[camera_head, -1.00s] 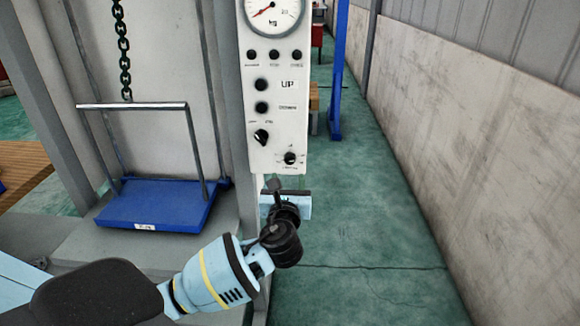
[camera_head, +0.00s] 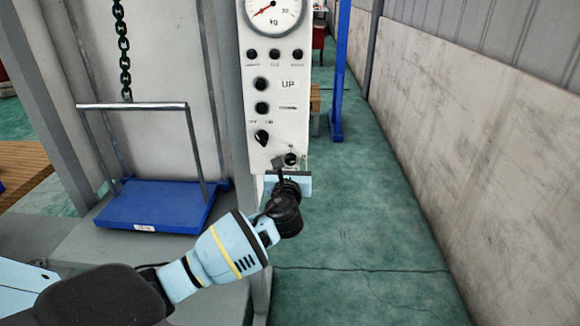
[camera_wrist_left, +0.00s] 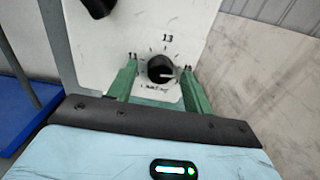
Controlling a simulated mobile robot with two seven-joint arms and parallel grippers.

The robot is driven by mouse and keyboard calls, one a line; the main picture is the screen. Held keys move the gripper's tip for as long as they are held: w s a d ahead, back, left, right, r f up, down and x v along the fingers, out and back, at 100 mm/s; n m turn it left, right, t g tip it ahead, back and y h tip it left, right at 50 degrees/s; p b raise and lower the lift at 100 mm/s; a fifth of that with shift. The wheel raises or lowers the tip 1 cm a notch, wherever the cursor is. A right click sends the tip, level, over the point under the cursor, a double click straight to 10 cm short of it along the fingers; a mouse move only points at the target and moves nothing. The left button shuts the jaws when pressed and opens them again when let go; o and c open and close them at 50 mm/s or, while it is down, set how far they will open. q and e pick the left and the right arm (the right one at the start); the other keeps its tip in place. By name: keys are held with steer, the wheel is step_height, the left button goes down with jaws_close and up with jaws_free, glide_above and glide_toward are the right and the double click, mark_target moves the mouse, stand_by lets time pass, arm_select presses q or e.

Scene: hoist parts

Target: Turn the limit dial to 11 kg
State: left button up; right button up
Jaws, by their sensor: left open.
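The limit dial (camera_wrist_left: 161,69) is a round black knob low on the white control panel. Its white mark points right, towards the right-hand label, which is hard to read. The label 11 is at its left and 13 above it. In the head view the dial (camera_head: 291,159) is partly covered by my left gripper (camera_head: 288,168). In the left wrist view the open green fingers of my left gripper (camera_wrist_left: 160,72) stand one on each side of the dial. I cannot tell whether they touch it. My right gripper is not in view.
The white panel (camera_head: 285,130) also carries a kg gauge (camera_head: 273,12), several black buttons and a black selector knob (camera_head: 261,137) above the dial. Floor right of the panel is clear.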

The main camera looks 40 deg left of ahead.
arm_select(q)
steer(key=c, duration=1)
